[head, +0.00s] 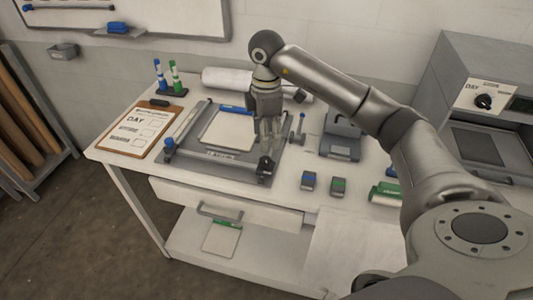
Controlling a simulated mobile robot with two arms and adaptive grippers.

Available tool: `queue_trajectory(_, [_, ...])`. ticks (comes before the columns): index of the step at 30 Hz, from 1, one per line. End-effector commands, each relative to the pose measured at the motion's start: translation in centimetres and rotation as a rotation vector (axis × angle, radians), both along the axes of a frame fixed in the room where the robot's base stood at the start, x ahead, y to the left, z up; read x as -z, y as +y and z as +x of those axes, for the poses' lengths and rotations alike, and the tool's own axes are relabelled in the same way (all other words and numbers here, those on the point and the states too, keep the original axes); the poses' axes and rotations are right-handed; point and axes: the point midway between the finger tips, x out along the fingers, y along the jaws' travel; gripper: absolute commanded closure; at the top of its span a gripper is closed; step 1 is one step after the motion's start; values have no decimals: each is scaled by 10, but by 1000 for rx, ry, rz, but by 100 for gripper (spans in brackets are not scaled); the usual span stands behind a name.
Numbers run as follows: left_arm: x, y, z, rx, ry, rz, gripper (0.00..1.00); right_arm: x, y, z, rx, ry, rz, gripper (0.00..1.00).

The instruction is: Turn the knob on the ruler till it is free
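A metal ruler bar (215,157) runs along the front of a dark flat board (182,133) on the white table. A blue knob (169,144) stands at the bar's left end. Dark fittings (265,168) sit at its right end. My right gripper (268,152) points down just above that right end, and its fingers partly hide what lies beneath. I cannot tell whether the fingers are open or touching anything. A pale sheet with a blue top edge (228,130) lies on the board. My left gripper is not in view.
Two small blocks (308,181) and a grey device (341,140) are to the right. A large grey machine (480,100) stands far right.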

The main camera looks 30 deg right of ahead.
Motion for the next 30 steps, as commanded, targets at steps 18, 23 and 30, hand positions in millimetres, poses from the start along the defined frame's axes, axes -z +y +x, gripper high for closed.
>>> queue_trajectory(18, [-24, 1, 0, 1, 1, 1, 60, 82, 1, 0, -3, -1, 2, 49])
queue_trajectory(23, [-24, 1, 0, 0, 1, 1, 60, 83, 1, 0, -4, -2, 2, 49])
queue_trajectory(30, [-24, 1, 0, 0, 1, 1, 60, 83, 1, 0, -4, -2, 2, 71])
